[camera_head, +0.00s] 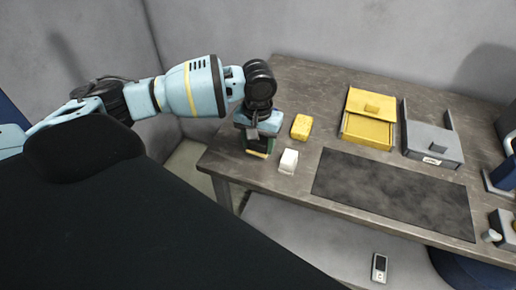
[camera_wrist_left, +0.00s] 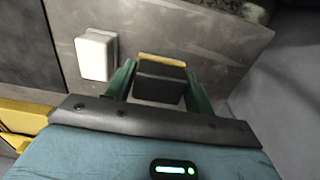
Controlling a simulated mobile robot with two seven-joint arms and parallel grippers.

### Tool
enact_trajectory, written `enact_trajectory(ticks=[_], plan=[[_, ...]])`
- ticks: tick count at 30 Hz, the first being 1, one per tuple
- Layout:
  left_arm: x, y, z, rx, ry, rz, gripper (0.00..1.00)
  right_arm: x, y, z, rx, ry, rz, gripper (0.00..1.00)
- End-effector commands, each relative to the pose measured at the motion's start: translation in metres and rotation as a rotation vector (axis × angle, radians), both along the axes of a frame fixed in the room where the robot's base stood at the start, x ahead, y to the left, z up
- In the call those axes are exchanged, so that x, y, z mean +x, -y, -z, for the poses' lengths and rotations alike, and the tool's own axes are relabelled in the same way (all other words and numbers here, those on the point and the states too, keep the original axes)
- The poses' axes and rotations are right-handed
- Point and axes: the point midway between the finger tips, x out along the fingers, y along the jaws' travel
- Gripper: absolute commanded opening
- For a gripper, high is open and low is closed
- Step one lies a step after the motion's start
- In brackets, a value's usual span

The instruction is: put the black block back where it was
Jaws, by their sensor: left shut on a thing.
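My left gripper (camera_head: 259,148) points down over the left end of the grey table. Its green fingers are shut on the black block (camera_wrist_left: 160,85), which sits between them in the left wrist view. A yellow strip shows along the block's far edge there. In the head view the block is mostly hidden by the fingers, and I cannot tell whether it touches the table. My right gripper is out of view.
A white block (camera_head: 288,161) and a yellow block (camera_head: 301,127) stand just right of the gripper. A dark mat (camera_head: 395,193) lies farther right. Behind it are an open yellow box (camera_head: 368,133) and a grey box (camera_head: 433,142). The table's front edge is close by.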

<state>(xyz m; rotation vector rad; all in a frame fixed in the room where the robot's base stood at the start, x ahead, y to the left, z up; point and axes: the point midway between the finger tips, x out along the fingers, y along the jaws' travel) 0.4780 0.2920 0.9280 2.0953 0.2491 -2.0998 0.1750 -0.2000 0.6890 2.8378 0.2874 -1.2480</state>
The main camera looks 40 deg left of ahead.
Motion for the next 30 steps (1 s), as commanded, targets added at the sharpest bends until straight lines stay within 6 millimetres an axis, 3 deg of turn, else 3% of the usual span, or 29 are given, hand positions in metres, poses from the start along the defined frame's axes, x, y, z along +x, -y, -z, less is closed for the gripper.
enact_trajectory(ticks=[10,22,23,27,30], plan=[[0.005,-0.005,0.035,0.002,-0.001,-0.001,0.33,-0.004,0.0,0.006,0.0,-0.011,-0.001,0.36],[0.005,-0.005,0.038,-0.001,0.001,-0.001,0.33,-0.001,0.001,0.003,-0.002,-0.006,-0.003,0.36],[0.005,-0.005,0.038,-0.001,0.002,-0.001,0.56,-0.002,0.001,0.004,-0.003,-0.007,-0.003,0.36],[0.005,-0.005,0.039,0.0,0.001,-0.001,0.75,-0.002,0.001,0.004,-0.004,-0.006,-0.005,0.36],[0.005,-0.005,0.039,0.0,0.001,-0.001,0.76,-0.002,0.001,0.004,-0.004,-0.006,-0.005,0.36]])
